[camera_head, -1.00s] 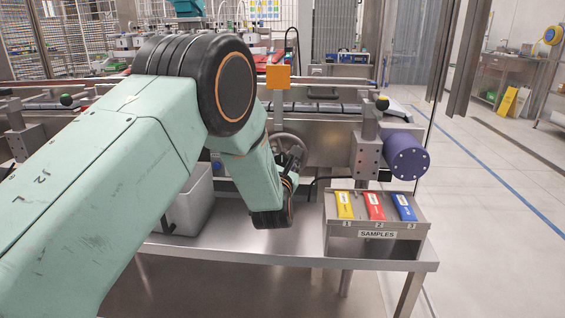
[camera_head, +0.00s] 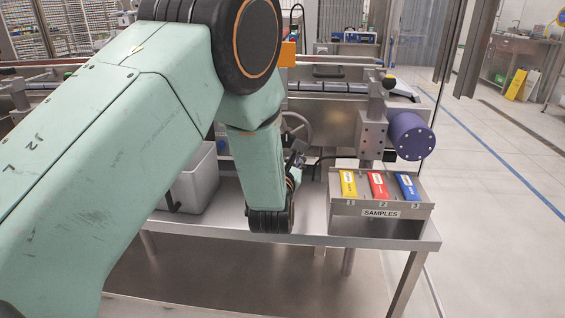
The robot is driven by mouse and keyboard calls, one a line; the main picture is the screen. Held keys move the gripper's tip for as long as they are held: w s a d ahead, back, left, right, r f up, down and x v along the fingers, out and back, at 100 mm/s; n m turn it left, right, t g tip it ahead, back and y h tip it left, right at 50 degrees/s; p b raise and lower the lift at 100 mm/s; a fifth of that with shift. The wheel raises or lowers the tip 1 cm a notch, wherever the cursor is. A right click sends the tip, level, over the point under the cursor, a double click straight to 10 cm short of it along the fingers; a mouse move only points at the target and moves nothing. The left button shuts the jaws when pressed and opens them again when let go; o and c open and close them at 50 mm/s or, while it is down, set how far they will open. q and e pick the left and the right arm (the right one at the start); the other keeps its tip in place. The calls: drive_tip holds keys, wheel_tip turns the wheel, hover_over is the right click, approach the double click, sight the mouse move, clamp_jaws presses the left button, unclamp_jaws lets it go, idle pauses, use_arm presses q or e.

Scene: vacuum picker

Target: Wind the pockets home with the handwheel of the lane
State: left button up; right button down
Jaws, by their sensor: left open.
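The handwheel (camera_head: 303,121) is a grey ring on the front of the machine's lane, partly hidden behind my left arm. The lane (camera_head: 340,88) runs across behind it, with dark pockets along its top. My left gripper (camera_head: 299,158) is small and dark, just below the wheel and in front of it in the picture. It is open, with nothing seen between its fingers. I cannot tell whether it touches the wheel. My left arm covers the left part of the lane. My right gripper is not in view.
A steel samples box (camera_head: 380,208) with yellow, red and blue packets stands on the steel table (camera_head: 215,222), right of my gripper. A grey bin (camera_head: 195,185) stands to the left. A purple motor (camera_head: 411,137) juts out at the right.

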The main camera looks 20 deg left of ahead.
use_arm(q)
drive_tip(key=v, duration=0.5)
drive_tip(key=shift+s+d, duration=0.1)
drive_tip(key=shift+s, duration=0.05)
idle(0.4)
